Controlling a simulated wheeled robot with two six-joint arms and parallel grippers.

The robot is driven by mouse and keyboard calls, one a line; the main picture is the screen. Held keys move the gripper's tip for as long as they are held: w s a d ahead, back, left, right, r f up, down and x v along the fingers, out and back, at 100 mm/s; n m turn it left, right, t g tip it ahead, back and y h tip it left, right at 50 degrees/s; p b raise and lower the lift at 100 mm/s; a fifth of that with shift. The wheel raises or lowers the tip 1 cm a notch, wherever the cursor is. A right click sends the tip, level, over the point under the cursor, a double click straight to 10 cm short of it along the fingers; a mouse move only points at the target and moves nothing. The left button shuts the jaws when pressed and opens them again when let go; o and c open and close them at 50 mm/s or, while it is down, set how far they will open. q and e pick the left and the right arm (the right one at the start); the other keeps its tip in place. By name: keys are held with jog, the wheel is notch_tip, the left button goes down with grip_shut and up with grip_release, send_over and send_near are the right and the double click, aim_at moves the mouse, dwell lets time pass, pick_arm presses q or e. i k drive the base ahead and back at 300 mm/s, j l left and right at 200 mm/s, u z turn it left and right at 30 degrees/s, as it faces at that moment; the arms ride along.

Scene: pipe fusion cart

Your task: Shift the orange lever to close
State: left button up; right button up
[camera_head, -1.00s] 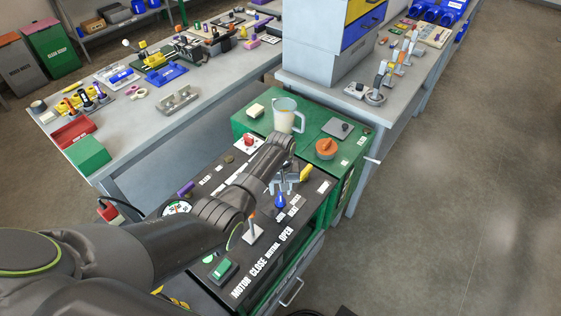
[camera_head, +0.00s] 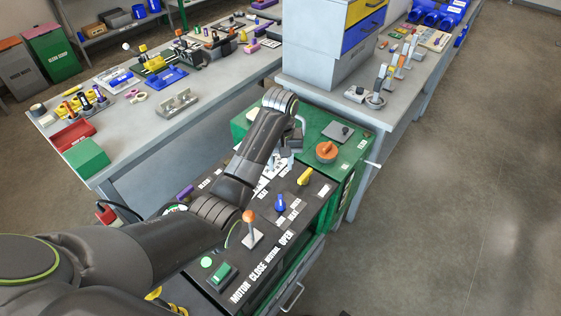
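The orange lever (camera_head: 249,217) stands on a pale base on the dark control panel (camera_head: 314,205), behind the CLOSE, NEUTRAL and OPEN labels. Its shaft is near upright, with the orange knob leaning slightly left; I cannot tell which position it is in. My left forearm passes just behind and to the left of it. My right gripper is not in view.
A blue knob (camera_head: 280,203) and a yellow knob (camera_head: 305,176) are right of the lever. A green switch (camera_head: 222,275) is at the panel's near left. An orange round knob (camera_head: 326,151) sits on the green top (camera_head: 355,157). The floor at right is clear.

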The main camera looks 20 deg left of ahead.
aim_at(248, 216)
jog(key=k, duration=1)
